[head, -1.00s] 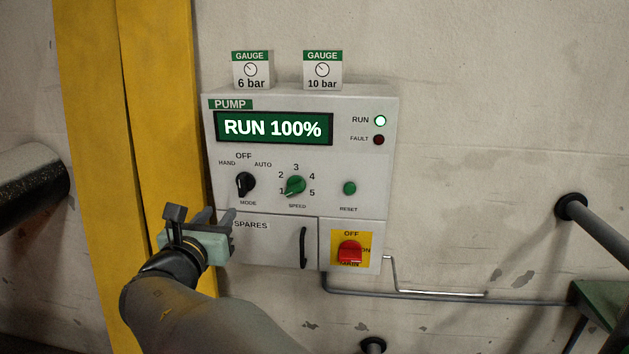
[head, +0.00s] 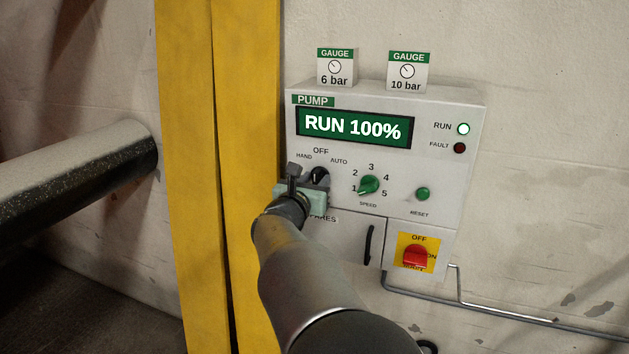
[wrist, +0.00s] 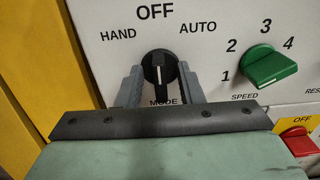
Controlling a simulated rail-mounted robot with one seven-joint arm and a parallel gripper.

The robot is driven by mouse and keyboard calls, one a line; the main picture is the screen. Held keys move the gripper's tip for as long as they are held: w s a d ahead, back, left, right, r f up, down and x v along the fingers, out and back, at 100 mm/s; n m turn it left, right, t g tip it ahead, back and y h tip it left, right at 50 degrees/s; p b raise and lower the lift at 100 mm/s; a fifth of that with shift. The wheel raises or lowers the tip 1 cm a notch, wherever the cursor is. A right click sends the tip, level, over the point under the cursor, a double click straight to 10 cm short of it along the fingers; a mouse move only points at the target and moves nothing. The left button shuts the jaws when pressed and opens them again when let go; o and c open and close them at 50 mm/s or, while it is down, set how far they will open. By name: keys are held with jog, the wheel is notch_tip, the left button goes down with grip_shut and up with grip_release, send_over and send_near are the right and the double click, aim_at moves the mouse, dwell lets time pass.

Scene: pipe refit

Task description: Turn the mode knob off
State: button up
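The black mode knob (wrist: 161,66) sits below the HAND, OFF and AUTO labels on the grey pump panel (head: 455,180). Its white line looks about upright in the wrist view; I cannot tell its exact setting. My gripper (wrist: 159,76) is open, with one grey finger on each side of the knob and small gaps seeming to show. In the head view, my gripper (head: 307,184) partly hides the knob (head: 319,175). The display (head: 353,127) reads RUN 100%, and the RUN lamp (head: 463,129) is lit.
The green speed knob (wrist: 270,66) is close on the right. The reset button (head: 422,194), the red main switch (head: 415,256) and the spares door handle (head: 369,245) are on the same panel. A yellow post (head: 245,110) stands just left of the panel.

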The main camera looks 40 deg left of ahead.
grip_shut()
jog(key=shift+f+b, duration=0.15)
jog(key=shift+b, duration=0.5)
jog(key=m+b, duration=0.3)
jog(key=b, duration=0.2)
jog(key=m+b, duration=0.3)
jog(key=b, duration=0.1)
jog(key=shift+d+f+b, duration=0.15)
jog(key=shift+f+b, duration=0.05)
jog(key=shift+b, duration=0.15)
jog(key=m+b, duration=0.2)
jog(key=shift+r+m+b, duration=0.15)
jog(key=shift+m+b, duration=0.15)
jog(key=shift+b, duration=0.1)
jog(key=shift+r, duration=0.1)
